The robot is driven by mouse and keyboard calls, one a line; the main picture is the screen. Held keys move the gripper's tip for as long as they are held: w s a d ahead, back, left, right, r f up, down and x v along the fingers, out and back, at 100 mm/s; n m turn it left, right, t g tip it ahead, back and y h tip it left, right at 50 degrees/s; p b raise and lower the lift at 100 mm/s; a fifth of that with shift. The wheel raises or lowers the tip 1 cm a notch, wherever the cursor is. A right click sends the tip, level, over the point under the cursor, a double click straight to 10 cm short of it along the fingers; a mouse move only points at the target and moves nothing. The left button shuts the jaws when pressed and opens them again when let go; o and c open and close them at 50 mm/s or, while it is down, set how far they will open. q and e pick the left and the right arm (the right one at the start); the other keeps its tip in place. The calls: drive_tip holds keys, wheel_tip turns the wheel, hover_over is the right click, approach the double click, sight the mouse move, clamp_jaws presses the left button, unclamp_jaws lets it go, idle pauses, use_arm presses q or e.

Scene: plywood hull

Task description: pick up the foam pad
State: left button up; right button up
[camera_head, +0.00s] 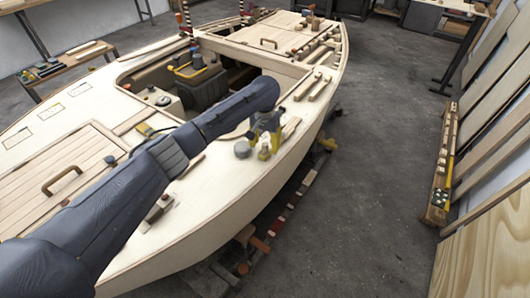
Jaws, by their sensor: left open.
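My left arm reaches from the lower left across the pale plywood hull (225,200). My left gripper (267,146) is at its end, pointing down over the right side deck, with its jaws open. A grey round object (242,149) sits on the deck just left of the gripper. I cannot pick out a foam pad with certainty among the small items. A small dark and brown block (157,209) lies on the deck nearer me, beside my forearm. My arm hides part of the deck. My right gripper is not in view.
An open cockpit with dark equipment (203,88) lies left of the gripper. Wooden strips (315,88) lie on the deck beyond it. A hatch with a brown handle (62,180) is at the left. Grey floor (375,180) is clear to the right, before a wooden rack (441,170).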

sight(265, 153)
use_arm(q)
drive_tip(key=shift+s+f, duration=0.15)
drive_tip(key=shift+f, duration=2.1)
drive_tip(key=shift+c, duration=0.3)
clamp_jaws()
wheel_tip(265, 153, up, 20)
